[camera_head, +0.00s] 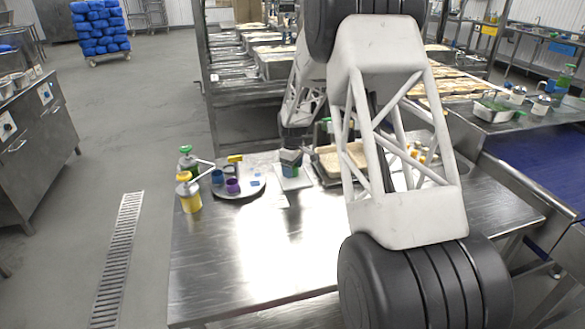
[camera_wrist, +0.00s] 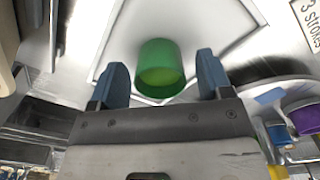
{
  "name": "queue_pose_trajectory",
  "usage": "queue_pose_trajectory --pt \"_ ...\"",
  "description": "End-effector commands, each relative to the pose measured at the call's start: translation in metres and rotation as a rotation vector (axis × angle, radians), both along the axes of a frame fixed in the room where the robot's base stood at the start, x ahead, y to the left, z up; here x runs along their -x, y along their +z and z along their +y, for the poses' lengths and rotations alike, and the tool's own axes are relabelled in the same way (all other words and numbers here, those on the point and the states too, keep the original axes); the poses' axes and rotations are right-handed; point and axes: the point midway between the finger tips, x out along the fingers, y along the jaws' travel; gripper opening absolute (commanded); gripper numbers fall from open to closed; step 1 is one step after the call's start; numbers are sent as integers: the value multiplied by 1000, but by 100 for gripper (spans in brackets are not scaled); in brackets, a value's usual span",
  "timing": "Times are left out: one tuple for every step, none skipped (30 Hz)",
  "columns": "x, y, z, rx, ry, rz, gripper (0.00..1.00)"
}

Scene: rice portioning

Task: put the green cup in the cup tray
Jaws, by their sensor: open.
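The green cup (camera_wrist: 161,70) stands on a white square plate (camera_wrist: 108,58) in the wrist view, between the two blue fingers of my gripper (camera_wrist: 162,78). Gaps show on both sides of it, so the gripper is open and not holding it. In the head view my gripper (camera_head: 291,157) is at the plate (camera_head: 301,183), with the green cup (camera_head: 289,171) partly hidden by the fingers. The round grey cup tray (camera_head: 240,193) is just left of the plate and bears a purple cup (camera_head: 233,186) and a blue cup (camera_head: 217,177). The tray (camera_wrist: 252,100) shows at right in the wrist view.
Yellow (camera_head: 189,196) and green-topped (camera_head: 187,160) pump bottles stand left of the tray. A tan-filled pan (camera_head: 330,163) is right of the plate. The front of the steel table (camera_head: 250,265) is clear.

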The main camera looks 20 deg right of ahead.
Motion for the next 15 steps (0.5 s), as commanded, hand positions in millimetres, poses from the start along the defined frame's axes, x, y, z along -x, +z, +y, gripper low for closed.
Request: queue_pose_trajectory --pt "0 0 0 0 0 0 72" --pt "0 0 0 0 0 0 72" --pt "0 0 0 0 0 0 72" --pt "0 0 0 0 0 0 72" --pt "0 0 0 0 0 0 72" --pt "0 1 0 0 0 0 72" --pt "0 2 0 0 0 0 72" --pt "0 3 0 0 0 0 72" --pt "0 4 0 0 0 0 72" --pt "0 6 0 0 0 0 72" --pt "0 8 0 0 0 0 72" --pt "0 12 0 1 0 -1 72" --pt "0 14 0 0 0 -1 72" --pt "0 17 0 0 0 -1 72" --pt "0 22 0 0 0 -1 72"
